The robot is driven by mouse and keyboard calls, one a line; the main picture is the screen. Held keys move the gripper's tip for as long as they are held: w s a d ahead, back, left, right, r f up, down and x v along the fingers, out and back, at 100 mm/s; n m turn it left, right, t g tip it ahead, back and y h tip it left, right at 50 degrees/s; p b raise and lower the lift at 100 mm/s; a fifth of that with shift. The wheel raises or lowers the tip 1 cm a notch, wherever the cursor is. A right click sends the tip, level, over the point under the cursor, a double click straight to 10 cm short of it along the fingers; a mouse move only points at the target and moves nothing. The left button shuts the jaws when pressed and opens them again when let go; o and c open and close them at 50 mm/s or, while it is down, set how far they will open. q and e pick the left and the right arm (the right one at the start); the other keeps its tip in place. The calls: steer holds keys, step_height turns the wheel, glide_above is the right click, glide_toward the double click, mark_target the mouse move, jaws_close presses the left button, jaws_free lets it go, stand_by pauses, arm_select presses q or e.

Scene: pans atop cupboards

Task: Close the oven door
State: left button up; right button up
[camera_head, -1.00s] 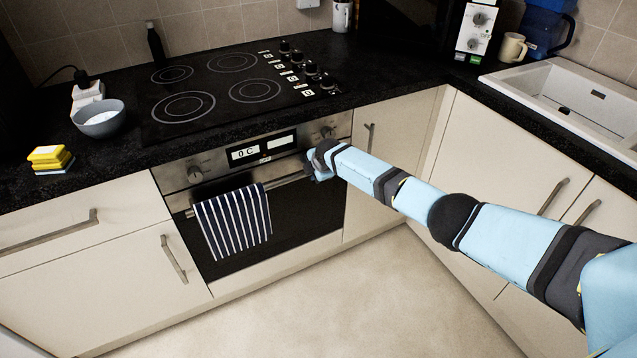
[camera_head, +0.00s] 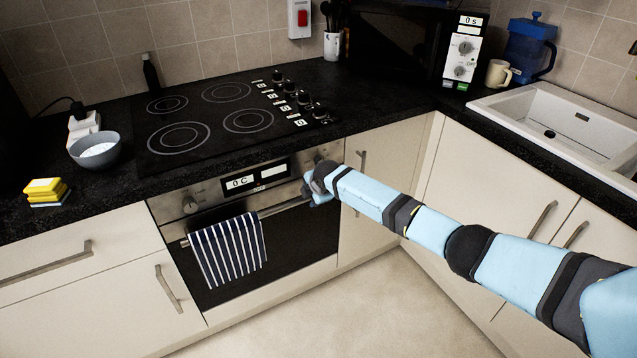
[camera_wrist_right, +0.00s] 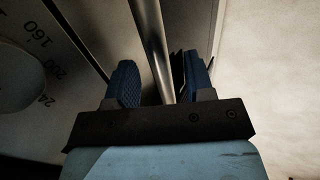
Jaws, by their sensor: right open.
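The oven door (camera_head: 290,245) is dark glass in a steel frame below the control panel, and it looks shut or nearly so; I cannot tell if a small gap is left. Its bar handle (camera_head: 277,209) runs along the top. In the right wrist view the handle (camera_wrist_right: 152,40) passes between the two blue fingers of my right gripper (camera_wrist_right: 158,82), which are apart. In the head view my right gripper (camera_head: 312,193) is at the handle's right end, its fingers partly hidden by my arm. My left gripper is not in view.
A striped towel (camera_head: 227,252) hangs on the handle. The black hob (camera_head: 205,122) and counter are above. A bowl (camera_head: 95,150) and yellow sponges (camera_head: 46,190) are at left, a sink (camera_head: 565,125) at right. The floor (camera_head: 400,310) in front is clear.

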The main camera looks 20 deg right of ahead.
arm_select(q)
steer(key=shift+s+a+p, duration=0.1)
steer(key=shift+p, duration=0.6)
arm_select(e)
steer(key=v, duration=0.8)
steer(key=shift+s+r, duration=0.15)
steer(key=shift+r, duration=0.1)
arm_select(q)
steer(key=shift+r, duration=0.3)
